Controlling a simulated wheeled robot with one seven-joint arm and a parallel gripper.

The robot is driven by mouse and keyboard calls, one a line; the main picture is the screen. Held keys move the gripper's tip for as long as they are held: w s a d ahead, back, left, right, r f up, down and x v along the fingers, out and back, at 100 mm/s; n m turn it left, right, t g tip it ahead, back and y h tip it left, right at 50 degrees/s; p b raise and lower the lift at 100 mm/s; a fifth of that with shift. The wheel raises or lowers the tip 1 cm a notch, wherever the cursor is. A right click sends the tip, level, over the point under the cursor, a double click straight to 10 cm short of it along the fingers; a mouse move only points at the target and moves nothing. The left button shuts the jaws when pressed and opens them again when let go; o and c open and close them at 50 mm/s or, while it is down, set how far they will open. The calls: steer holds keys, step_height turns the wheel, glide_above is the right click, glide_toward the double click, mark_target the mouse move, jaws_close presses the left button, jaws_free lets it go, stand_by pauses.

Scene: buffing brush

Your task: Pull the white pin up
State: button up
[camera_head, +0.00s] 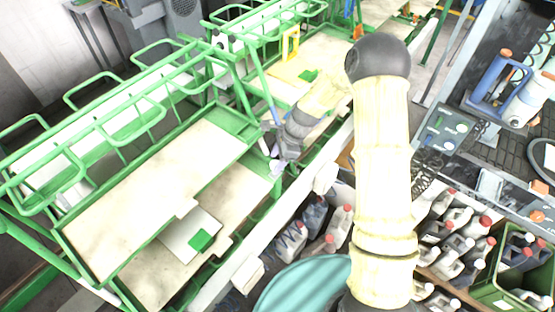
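My gripper (277,153) is at the end of my cream-coloured arm, near the middle of the view. It points down at the front right corner of the green-framed rack (250,128). A small pale whitish piece (277,168) shows right below the fingers. It may be the white pin, but it is too small to be sure. The gripper partly hides that spot. I cannot tell whether the fingers touch the piece or whether they are open or shut.
The rack's green rails and pale shelf boards (165,190) fill the left. Several jugs with red or white caps (470,235) stand at the lower right, some in a green crate (515,262).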

steer(key=shift+f, duration=0.1)
steer(key=b+v, duration=0.4)
steer(key=v, duration=1.3)
steer(key=shift+r+b, duration=0.3)
steer(key=shift+b, duration=0.05)
steer(key=shift+w, duration=0.1)
steer(key=s+d+f+n+t+h+b, duration=0.1)
steer(key=s+d+f+n+h, duration=0.1)
steer(key=s+n, duration=0.6)
steer(key=s+d+f+n+t+h+b, duration=0.1)
steer(key=s+d+f+n, duration=0.3)
steer(key=s, duration=0.8)
steer(key=d+n+t+h, duration=0.1)
steer(key=d+n, duration=0.1)
steer(key=n, duration=0.2)
steer(key=shift+n+h, duration=0.3)
